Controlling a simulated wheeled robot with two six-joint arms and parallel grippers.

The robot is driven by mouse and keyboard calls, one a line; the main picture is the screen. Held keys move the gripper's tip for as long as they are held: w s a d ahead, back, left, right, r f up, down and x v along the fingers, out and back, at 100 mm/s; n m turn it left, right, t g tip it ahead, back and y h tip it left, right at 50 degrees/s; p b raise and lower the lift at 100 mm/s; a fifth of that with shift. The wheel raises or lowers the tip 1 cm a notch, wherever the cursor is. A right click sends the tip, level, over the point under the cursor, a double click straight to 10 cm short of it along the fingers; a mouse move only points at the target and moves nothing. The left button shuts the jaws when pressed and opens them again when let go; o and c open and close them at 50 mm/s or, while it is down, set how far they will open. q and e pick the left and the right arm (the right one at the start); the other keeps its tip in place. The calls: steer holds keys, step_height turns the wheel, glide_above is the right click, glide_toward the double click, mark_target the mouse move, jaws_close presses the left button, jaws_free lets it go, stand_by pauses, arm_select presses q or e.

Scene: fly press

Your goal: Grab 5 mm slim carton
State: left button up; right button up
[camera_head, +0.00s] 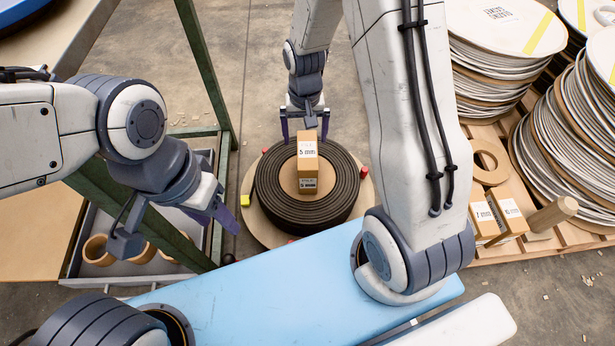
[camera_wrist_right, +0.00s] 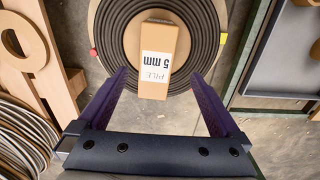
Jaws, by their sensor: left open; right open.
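The 5 mm slim carton (camera_head: 307,170) is a brown box with white labels. It lies on a dark coiled roll (camera_head: 335,208) in the head view. In the right wrist view the carton (camera_wrist_right: 165,88) shows its "5 mm" label upside down. My right gripper (camera_head: 305,138) is open at the carton's far end. In the right wrist view its purple fingers (camera_wrist_right: 160,80) stand apart on either side of the carton's near end, with gaps on both sides. My left gripper (camera_head: 183,240) is open and empty, left of the roll.
The roll sits on a round board (camera_head: 262,228) with red and yellow pieces at its rim. More labelled cartons (camera_head: 510,213) and stacked discs (camera_head: 490,70) are at right. A green frame (camera_head: 205,60) and a grey tray with rings (camera_head: 130,268) are at left.

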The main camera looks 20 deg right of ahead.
mark_target(308, 151)
steer(key=f, duration=0.1)
steer(key=d+f+b, duration=0.1)
steer(key=f, duration=0.1)
steer(key=shift+w, duration=0.2)
step_height(308, 151, down, 5)
steer(key=b, duration=0.3)
steer(key=shift+f, duration=0.1)
steer(key=f+b, duration=0.5)
steer(key=shift+w, duration=0.25)
arm_select(q)
step_height(308, 151, down, 10)
arm_select(e)
jaws_close()
arm_select(q)
steer(key=shift+r, duration=0.1)
arm_select(e)
steer(key=shift+r, duration=0.15)
